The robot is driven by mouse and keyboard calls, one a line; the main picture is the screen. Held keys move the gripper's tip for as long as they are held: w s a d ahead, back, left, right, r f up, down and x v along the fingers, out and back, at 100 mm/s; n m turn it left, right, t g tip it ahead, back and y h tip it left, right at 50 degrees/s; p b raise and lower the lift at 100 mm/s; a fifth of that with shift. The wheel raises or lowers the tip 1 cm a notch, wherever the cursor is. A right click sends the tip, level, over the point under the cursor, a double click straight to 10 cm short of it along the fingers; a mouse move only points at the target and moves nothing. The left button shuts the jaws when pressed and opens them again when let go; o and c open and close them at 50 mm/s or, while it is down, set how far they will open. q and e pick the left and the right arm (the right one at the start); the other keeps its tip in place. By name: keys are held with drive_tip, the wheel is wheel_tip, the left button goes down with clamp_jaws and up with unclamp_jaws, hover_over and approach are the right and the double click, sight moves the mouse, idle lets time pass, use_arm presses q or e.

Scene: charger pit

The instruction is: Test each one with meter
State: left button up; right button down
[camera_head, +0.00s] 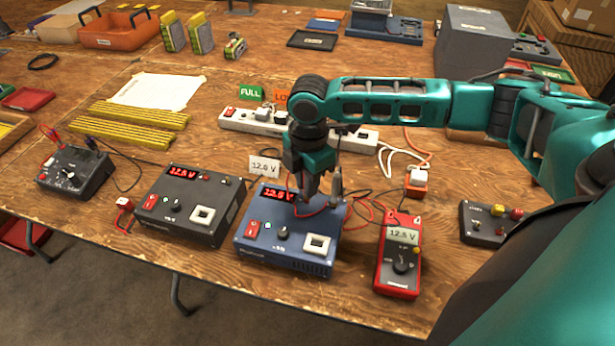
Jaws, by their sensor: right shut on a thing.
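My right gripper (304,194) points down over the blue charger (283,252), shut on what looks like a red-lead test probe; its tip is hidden. A slim grey probe-like piece (337,184) stands just right of the fingers. The blue charger has a lit red display, partly covered by the gripper. The red meter (398,280) lies to its right, with red leads, and its screen appears to read about 12.6 V. A dark grey charger (178,232) with a lit red display stands to the left. My left gripper is not in view.
A small dark box (72,184) with leads stands far left; another (488,222) lies at right. A white power strip (240,124) runs behind, with FULL (251,93) and partly hidden LOW (282,97) cards. Yellow strips (125,128) lie left. Loose cables cross near the meter.

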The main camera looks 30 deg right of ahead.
drive_tip(key=shift+p, duration=0.6)
idle(0.7)
drive_tip(key=shift+f, duration=0.35)
idle(0.7)
drive_tip(key=c, duration=0.7)
unclamp_jaws()
drive_tip(key=shift+r, duration=0.1)
drive_tip(key=shift+r+p, duration=0.5)
drive_tip(key=shift+r, duration=3.2)
